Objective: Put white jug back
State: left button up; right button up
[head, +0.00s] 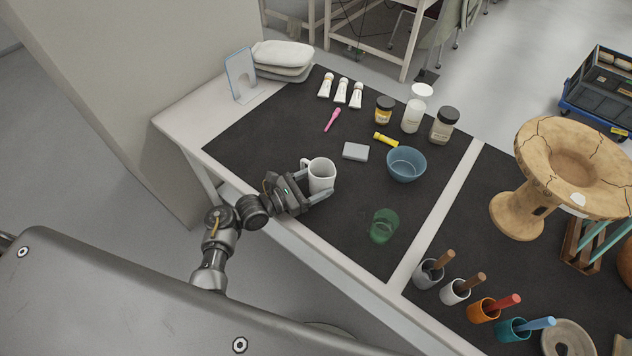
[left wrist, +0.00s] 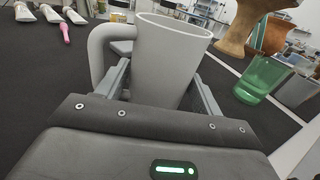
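The white jug (head: 321,177) stands upright on the dark mat near the table's front left edge. My left gripper (head: 317,181) reaches in low from the front left, with one finger on each side of the jug. In the left wrist view the jug (left wrist: 168,62) fills the space between the fingers, its handle to the left. The fingers are spread about as wide as the jug, and a small gap seems to show beside its lower wall. The fingertips are partly hidden by the jug. My right gripper is not in view.
A green glass (head: 384,225) stands right of the jug. A grey block (head: 355,152) and a blue bowl (head: 406,164) lie behind it. Tubes, jars and a pink tool (head: 332,120) are further back. A cracked clay vessel (head: 560,165) and tool cups stand at the right.

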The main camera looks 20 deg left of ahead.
pick_arm(q)
jog(key=shift+o, duration=1.1)
jog(key=shift+s+a+r, duration=0.1)
jog(key=shift+a+r, duration=0.05)
jog(key=p+v, duration=0.2)
jog(key=v, duration=0.9)
jog(key=shift+s+a, duration=0.2)
jog(key=shift+s, duration=0.05)
